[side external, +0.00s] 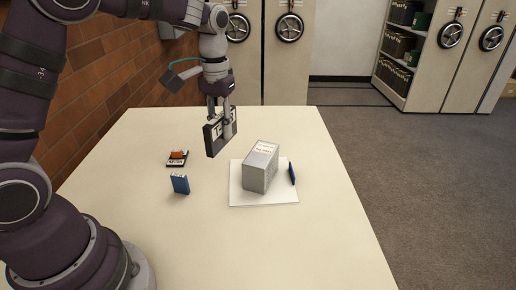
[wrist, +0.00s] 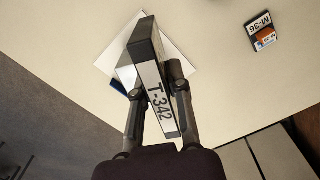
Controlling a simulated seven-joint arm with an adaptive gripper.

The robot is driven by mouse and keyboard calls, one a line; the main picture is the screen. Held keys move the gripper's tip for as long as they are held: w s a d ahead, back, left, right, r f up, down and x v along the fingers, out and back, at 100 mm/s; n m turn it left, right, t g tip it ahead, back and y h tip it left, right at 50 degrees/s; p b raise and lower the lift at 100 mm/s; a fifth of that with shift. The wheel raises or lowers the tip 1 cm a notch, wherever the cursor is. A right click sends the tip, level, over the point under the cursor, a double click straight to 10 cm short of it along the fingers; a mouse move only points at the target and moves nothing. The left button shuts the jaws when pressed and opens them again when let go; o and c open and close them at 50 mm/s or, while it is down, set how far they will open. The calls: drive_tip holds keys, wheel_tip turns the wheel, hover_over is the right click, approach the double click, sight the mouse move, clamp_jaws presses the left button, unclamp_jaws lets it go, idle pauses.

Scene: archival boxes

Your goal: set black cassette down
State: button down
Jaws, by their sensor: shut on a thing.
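My gripper (side external: 221,115) is shut on the black cassette (side external: 214,143) and holds it upright above the table, behind and left of the grey box. In the wrist view the black cassette (wrist: 146,42) sits between the two fingers of my gripper (wrist: 156,80). A white label on it reads T-342. The cassette hides much of the grey box and white sheet in that view.
A grey box (side external: 260,168) stands on a white sheet (side external: 245,198), with a blue item (side external: 292,173) at its right. Another blue item (side external: 180,184) stands left of the sheet. A dark cassette marked M-36 (wrist: 262,31) lies flat with an orange item (side external: 178,154) on it. The front table (side external: 290,245) is clear.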

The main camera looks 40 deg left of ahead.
sight(215, 184)
drive_tip(key=a+f+n, duration=0.1)
drive_tip(key=f, duration=0.3)
drive_tip(key=a+f+n, duration=0.2)
drive_tip(key=f, duration=0.2)
drive_tip(key=a+f+n, duration=0.1)
drive_tip(key=f, duration=0.4)
drive_tip(key=shift+a+n, duration=0.3)
drive_tip(key=shift+n, duration=0.1)
drive_tip(key=shift+f, duration=0.1)
drive_tip(key=c, duration=1.1)
unclamp_jaws()
drive_tip(key=shift+f, duration=0.1)
